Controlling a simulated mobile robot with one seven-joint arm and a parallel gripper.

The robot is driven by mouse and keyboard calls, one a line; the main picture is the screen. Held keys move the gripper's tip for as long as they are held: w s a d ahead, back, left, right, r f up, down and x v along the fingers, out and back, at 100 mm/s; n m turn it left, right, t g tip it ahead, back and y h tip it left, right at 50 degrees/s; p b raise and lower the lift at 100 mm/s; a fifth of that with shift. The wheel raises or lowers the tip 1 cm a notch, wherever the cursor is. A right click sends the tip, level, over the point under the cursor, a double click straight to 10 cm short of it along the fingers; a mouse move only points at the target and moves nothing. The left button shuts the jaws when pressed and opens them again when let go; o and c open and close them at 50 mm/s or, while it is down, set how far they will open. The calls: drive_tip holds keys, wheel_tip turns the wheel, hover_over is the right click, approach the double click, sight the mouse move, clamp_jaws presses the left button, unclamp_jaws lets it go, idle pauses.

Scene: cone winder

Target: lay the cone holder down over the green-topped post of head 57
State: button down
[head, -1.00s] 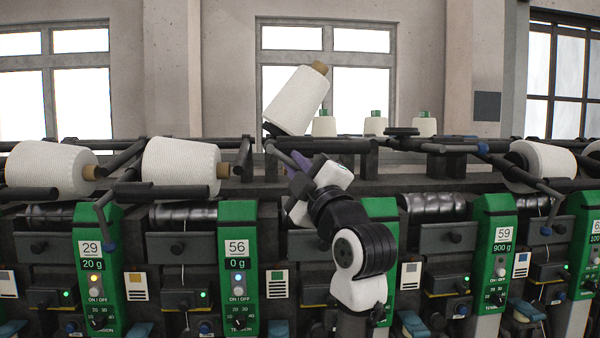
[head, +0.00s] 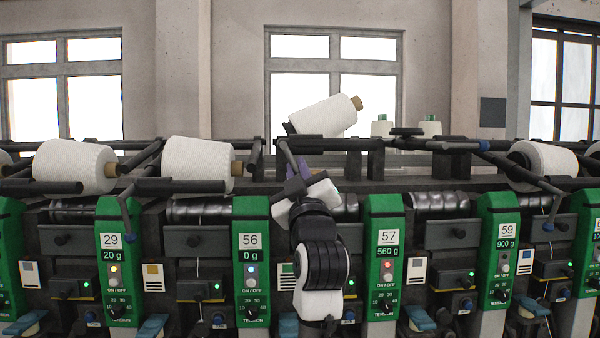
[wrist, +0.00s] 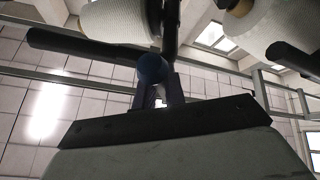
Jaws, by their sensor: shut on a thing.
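The cone holder (head: 284,153) is a dark swing arm above the gap between heads 56 and 57. It carries a white yarn cone (head: 322,116) with a brown core end, tilted up to the right and raised above the rail. My gripper (head: 297,175) is shut on the holder's handle end. The wrist view shows the blue knob (wrist: 152,68) of the handle at the fingers. Head 57 has a green panel (head: 384,262) reading 560 g.
Cones lie low on their holders at the left, one over head 29 (head: 75,166) and one over head 56 (head: 197,164). Another cone (head: 543,160) lies at the right near head 59. Dark rails and bars run along the machine top, close around my gripper.

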drive_tip(key=shift+a+f+m+h, duration=0.1)
drive_tip(key=shift+a+m+h, duration=0.3)
drive_tip(key=shift+m+h, duration=0.95)
drive_tip(key=shift+a+f+m+h, duration=0.15)
drive_tip(key=shift+a+m+h, duration=0.25)
drive_tip(key=shift+m+h, duration=0.9)
drive_tip(key=shift+a+f+m+h, duration=0.1)
drive_tip(key=shift+a+m+h, duration=0.5)
drive_tip(key=shift+m, duration=1.25)
drive_tip(key=shift+d+m+h, duration=0.15)
drive_tip(key=shift+m+h, duration=0.35)
drive_tip(key=shift+h, duration=0.05)
drive_tip(key=c, duration=1.5)
unclamp_jaws()
drive_tip(key=b+v, duration=0.4)
drive_tip(key=v, duration=1)
drive_tip(key=shift+s+r, duration=0.1)
drive_tip(key=shift+r, duration=0.15)
